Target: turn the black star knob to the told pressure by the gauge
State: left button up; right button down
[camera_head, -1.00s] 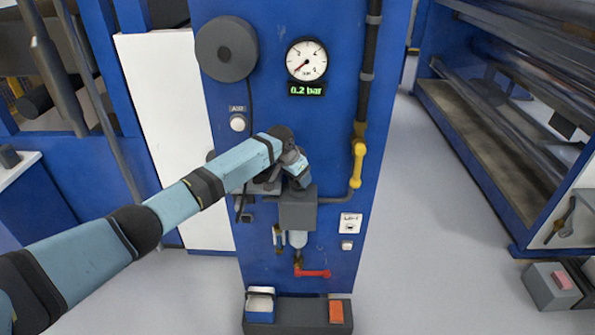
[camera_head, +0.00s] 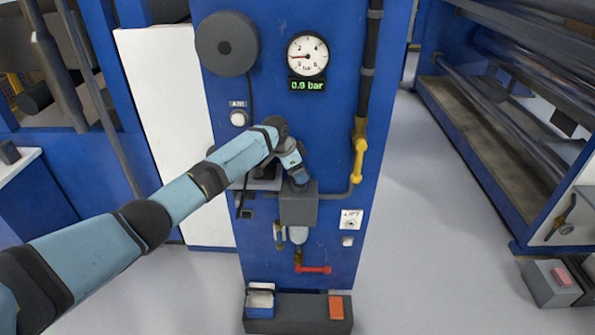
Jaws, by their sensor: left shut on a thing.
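The round white gauge (camera_head: 307,57) is high on the blue panel, its red needle pointing left. The green display (camera_head: 307,86) under it reads 0.9 bar. My left arm reaches in from the left to the grey regulator block (camera_head: 298,207) below the gauge. My left gripper (camera_head: 297,181) points down at the top of the block and is shut on the black star knob, which its wrist and fingers hide. My right gripper is not in view.
A yellow-handled valve (camera_head: 358,158) hangs on the pipe at the panel's right. A red lever (camera_head: 313,269) sits below the regulator. A dark box with an orange pedal (camera_head: 336,308) stands at the panel's foot.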

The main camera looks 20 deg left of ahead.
pick_arm(q)
jog(key=o, duration=0.6)
jog(key=shift+o, duration=0.2)
jog(key=shift+r, duration=0.1)
jog(key=v, duration=1.3)
jog(key=shift+r, duration=0.35)
